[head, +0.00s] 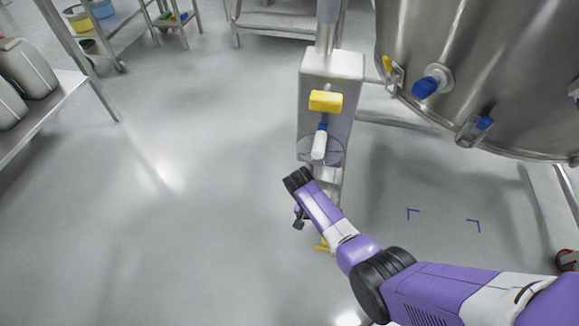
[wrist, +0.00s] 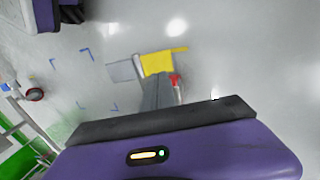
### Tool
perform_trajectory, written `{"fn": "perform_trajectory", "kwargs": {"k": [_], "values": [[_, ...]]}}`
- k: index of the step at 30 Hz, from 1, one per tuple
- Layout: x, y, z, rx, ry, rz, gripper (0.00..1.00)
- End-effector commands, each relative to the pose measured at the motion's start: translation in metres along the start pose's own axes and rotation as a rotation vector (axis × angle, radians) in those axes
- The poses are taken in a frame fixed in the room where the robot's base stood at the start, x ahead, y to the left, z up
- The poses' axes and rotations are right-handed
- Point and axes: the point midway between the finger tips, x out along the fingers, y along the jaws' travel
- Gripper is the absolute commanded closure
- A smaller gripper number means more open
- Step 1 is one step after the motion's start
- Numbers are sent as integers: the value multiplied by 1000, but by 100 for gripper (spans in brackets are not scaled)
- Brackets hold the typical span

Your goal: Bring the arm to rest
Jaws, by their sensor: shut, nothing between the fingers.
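My purple and white arm reaches in from the lower right in the head view. Its forearm bends at a dark joint in front of the steel post, and the hand is largely hidden below it. A small dark part of my gripper (head: 299,223) shows under the forearm, above the floor. In the wrist view, my gripper (wrist: 160,82) appears as narrow grey fingers beyond the purple housing, together and with nothing held.
A steel post (head: 333,65) carries a yellow block (head: 326,101) and a white bottle-like part (head: 319,144). A large steel vessel (head: 470,60) stands right. A shelf with canisters (head: 25,70) is left. Open floor (head: 180,220) lies between. Blue corner marks (head: 413,212) show on the floor.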

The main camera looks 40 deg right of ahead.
Motion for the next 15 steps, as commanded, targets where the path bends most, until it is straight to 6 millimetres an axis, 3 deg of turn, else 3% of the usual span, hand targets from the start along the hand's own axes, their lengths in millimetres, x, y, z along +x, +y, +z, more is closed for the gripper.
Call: {"fn": "perform_trajectory", "kwargs": {"k": [8, 15], "values": [[7, -1, 6, -13, 14, -15, 100], [43, -5, 50, -130, 147, -154, 100]]}}
